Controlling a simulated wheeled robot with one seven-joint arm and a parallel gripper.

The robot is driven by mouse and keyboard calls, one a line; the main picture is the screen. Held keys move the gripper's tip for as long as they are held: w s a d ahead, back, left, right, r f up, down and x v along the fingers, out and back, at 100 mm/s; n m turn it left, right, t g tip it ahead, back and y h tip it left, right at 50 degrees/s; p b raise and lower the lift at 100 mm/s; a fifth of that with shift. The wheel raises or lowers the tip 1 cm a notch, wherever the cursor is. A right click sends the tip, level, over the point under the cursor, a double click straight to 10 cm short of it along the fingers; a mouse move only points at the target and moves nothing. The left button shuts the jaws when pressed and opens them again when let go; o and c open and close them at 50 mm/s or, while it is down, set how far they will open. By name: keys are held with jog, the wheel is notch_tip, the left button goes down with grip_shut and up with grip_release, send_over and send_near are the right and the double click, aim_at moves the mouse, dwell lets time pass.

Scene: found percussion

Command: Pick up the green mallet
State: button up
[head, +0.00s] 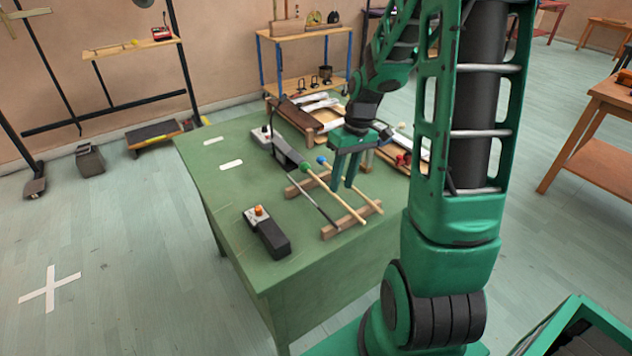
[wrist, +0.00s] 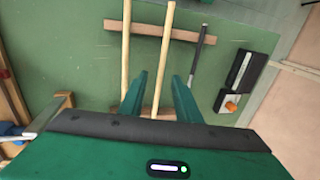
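The green mallet (head: 306,168) lies across two wooden rails on the green table (head: 222,205), with its pale shaft toward the near side. In the wrist view its shaft (wrist: 164,50) runs between my finger lines; its head is hidden behind my gripper. A blue mallet (head: 321,160) lies beside it, its shaft on the left in the wrist view (wrist: 126,40). My gripper (head: 342,188) points down over the mallets, open, with nothing held. The exact height of the fingertips above the shaft is hard to tell.
A thin black stick (wrist: 200,55) lies right of the green mallet in the wrist view. The near rail (head: 352,220) supports the shafts. A black box with an orange knob (head: 267,232) sits at the table's near left. Trays (head: 300,122) crowd the far side.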

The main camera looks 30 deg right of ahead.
jog(key=shift+s+a+f, duration=0.1)
jog(key=shift+a+f, duration=0.05)
jog(key=shift+f, duration=0.55)
jog(key=shift+s+a+f, duration=0.1)
jog(key=shift+a+f, duration=0.1)
jog(key=shift+f, duration=0.55)
jog(key=shift+a+f, duration=0.15)
jog(key=shift+f, duration=0.55)
grip_shut()
